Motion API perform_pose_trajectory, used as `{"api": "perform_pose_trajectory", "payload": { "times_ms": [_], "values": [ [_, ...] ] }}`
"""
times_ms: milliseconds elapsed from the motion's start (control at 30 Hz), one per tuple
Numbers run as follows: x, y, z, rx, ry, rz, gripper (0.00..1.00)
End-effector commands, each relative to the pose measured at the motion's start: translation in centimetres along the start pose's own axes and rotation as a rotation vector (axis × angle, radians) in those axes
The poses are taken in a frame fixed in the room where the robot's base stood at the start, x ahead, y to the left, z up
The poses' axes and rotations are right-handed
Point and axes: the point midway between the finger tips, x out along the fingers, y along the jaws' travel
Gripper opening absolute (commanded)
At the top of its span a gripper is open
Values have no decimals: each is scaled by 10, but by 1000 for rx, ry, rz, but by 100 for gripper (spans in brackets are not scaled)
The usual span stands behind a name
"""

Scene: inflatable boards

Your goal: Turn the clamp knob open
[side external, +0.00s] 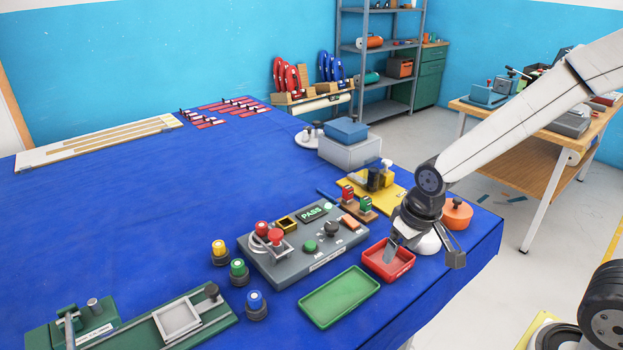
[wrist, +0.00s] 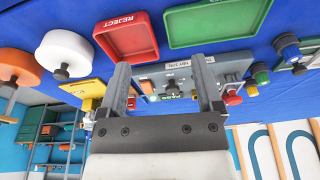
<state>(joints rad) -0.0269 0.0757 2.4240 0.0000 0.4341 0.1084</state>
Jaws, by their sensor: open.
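Several dark knobs show, and I cannot tell for certain which is the clamp knob. One black knob (side external: 211,290) stands on the green fixture (side external: 135,330) at the lower left of the side view, beside a pale square frame. Another black knob (side external: 331,228) is on the grey control box (side external: 290,271) with a lit PASS display. My gripper (side external: 425,252) is open and empty above the table's right part, around the red tray, far to the right of the green fixture. In the wrist view my gripper (wrist: 160,66) has its fingers apart, with the grey box beyond them.
The red REJECT tray (side external: 388,262) and green tray (side external: 340,296) lie near the front edge. An orange disc (side external: 456,213) is behind my gripper. The blue table's left middle is clear.

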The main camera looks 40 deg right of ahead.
Motion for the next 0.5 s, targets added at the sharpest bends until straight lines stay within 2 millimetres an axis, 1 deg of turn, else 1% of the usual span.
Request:
{"api": "perform_pose_trajectory", "payload": {
  "times_ms": [33,200,500],
  "values": [
    [0,-4,-11,20,-7,-1,84],
    [-1,-21,-51,116,-35,-1,84],
    [-1,-57,-116,293,-88,10,84]
  ]
}}
